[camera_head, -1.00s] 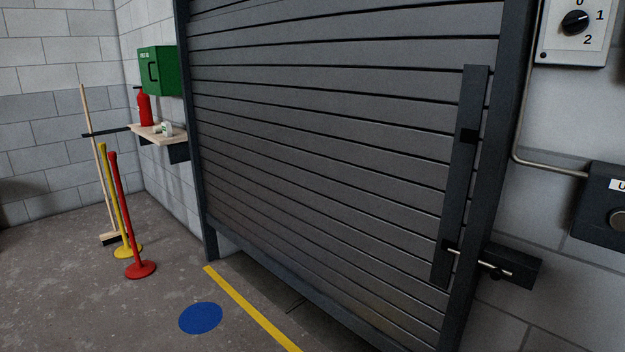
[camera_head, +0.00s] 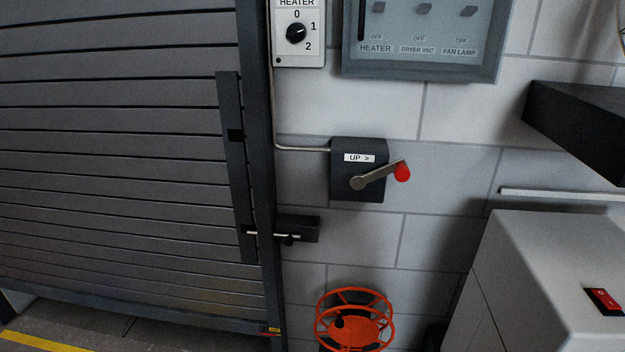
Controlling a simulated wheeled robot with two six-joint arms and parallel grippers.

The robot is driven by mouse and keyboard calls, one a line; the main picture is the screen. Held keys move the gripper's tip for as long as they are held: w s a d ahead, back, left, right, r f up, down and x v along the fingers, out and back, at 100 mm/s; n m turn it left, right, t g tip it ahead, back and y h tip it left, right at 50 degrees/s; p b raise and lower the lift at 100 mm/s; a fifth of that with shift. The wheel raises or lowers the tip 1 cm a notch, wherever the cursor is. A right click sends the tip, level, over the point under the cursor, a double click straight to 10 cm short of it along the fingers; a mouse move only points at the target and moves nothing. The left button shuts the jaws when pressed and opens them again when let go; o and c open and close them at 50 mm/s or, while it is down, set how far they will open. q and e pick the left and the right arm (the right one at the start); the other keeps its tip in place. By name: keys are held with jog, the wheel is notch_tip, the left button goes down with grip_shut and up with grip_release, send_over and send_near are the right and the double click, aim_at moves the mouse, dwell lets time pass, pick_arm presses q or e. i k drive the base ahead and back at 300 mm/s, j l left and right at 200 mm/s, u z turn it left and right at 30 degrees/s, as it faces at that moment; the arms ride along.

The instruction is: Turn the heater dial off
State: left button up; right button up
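The heater dial (camera_head: 296,33) is a black round knob on a pale wall box (camera_head: 312,57) at the top of the head view, right of the shutter's frame. The box is labelled HEATER and marked 0, 1 and 2, with 0 at the top. A pale mark on the knob seems to point to the right, towards the 1, but it is small. The top of the box is cut by the picture edge. Neither of my grippers shows in the head view.
A grey switch panel (camera_head: 349,68) with HEATER, DRYER VAC and FAN LAMP switches hangs right of the dial. Below are a crank box (camera_head: 343,190) with a red-knobbed handle, a door bolt (camera_head: 310,228) and an orange reel (camera_head: 340,305). A white cabinet (camera_head: 520,260) stands at right.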

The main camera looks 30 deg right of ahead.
aim_at(296, 33)
jog(key=z, duration=1.15)
